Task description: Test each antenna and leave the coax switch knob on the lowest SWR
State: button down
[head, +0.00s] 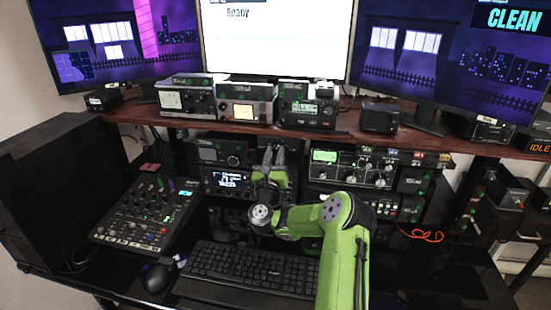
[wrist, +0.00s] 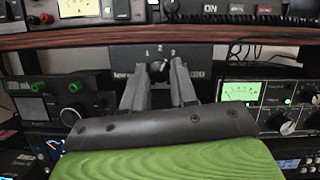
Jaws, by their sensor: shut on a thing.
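The coax switch (wrist: 127,56) is a dark box under the shelf edge, marked 1, 2 and 3. Its black knob (wrist: 158,67) sits below the numbers in the wrist view. My gripper (wrist: 160,72) is shut on this knob, with one finger on each side. The knob's pointer is too hidden to tell its position. In the head view, my gripper (head: 269,158) reaches under the shelf and hides the switch. The tuner (head: 350,167) stands right of my gripper, with a lit green meter (wrist: 240,92); its needle is too small to read.
A wooden shelf (head: 210,126) runs just above my gripper and carries several radios and meters. A black radio (wrist: 60,102) stands close on the left. A keyboard (head: 250,268), mouse (head: 155,277) and mixer (head: 145,215) lie on the desk. The middle monitor (head: 275,50) reads "Ready".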

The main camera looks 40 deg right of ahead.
jog(key=shift+m+g+h+b, duration=0.35)
jog(key=shift+m+g+h, duration=0.2)
jog(key=shift+m, duration=0.85)
jog(key=c, duration=0.9)
grip_release()
